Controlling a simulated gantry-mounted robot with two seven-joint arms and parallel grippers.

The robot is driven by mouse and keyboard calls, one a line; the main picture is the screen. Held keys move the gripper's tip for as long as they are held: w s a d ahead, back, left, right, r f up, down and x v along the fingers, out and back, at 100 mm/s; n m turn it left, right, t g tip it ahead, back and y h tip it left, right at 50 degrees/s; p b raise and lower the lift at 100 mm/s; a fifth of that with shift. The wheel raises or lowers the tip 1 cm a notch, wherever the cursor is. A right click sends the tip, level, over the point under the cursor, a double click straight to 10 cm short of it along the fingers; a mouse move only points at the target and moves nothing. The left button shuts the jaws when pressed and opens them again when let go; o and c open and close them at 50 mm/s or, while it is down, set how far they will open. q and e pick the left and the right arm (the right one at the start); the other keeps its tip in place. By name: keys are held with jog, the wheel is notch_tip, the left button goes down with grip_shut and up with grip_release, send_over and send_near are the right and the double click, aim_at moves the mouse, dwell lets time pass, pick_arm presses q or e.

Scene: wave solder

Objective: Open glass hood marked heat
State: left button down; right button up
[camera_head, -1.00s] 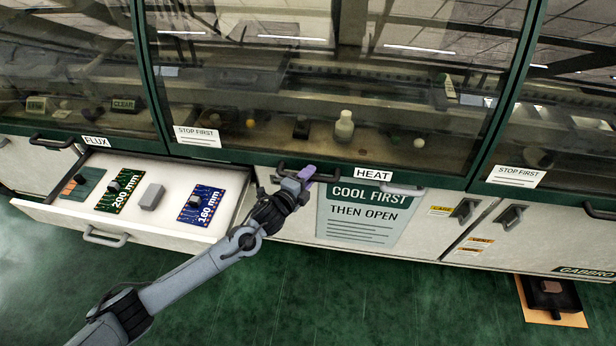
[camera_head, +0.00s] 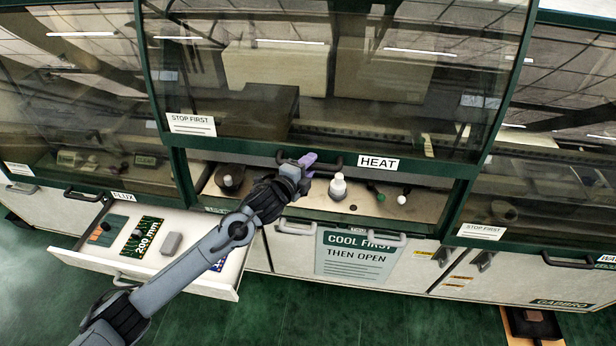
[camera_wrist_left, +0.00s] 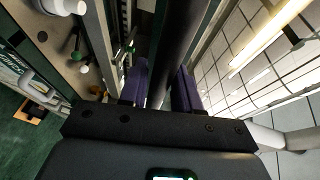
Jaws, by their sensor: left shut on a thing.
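The glass hood marked HEAT (camera_head: 330,95) is partly raised in the head view, with an open gap between its lower green rail and the cabinet below. Its HEAT label (camera_head: 378,163) sits on that rail. My left gripper (camera_head: 308,160) is at the rail, left of the label, with its purple fingers shut on the hood's dark handle (camera_head: 330,163). In the left wrist view the purple fingers (camera_wrist_left: 160,85) stand on both sides of the dark handle bar (camera_wrist_left: 175,50). My right gripper is not in view.
Through the gap show a white bottle (camera_head: 338,187), a white ball (camera_head: 402,200) and a dark round item (camera_head: 229,178). The FLUX-side drawer (camera_head: 190,265) stands open below my left arm, holding boards. A COOL FIRST THEN OPEN sign (camera_head: 358,255) is on the front.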

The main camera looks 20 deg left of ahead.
pick_arm(q)
jog(key=r+p, duration=0.1)
jog(key=r, duration=0.1)
jog(key=r+p, duration=0.1)
jog(key=r, duration=0.2)
jog(key=r+p, duration=0.1)
jog(key=r, duration=0.1)
jog(key=shift+w+a+r, duration=0.1)
jog(key=shift+w+r, duration=0.2)
jog(key=shift+w, duration=0.1)
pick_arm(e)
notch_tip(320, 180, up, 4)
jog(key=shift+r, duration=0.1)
pick_arm(q)
jog(key=c, duration=0.9)
grip_release()
jog(key=shift+f, duration=0.1)
jog(key=shift+s, duration=0.1)
jog(key=shift+s+a, duration=0.15)
jog(key=shift+s, duration=0.4)
jog(key=shift+b+v, duration=1.2)
jog(key=shift+v, duration=3.6)
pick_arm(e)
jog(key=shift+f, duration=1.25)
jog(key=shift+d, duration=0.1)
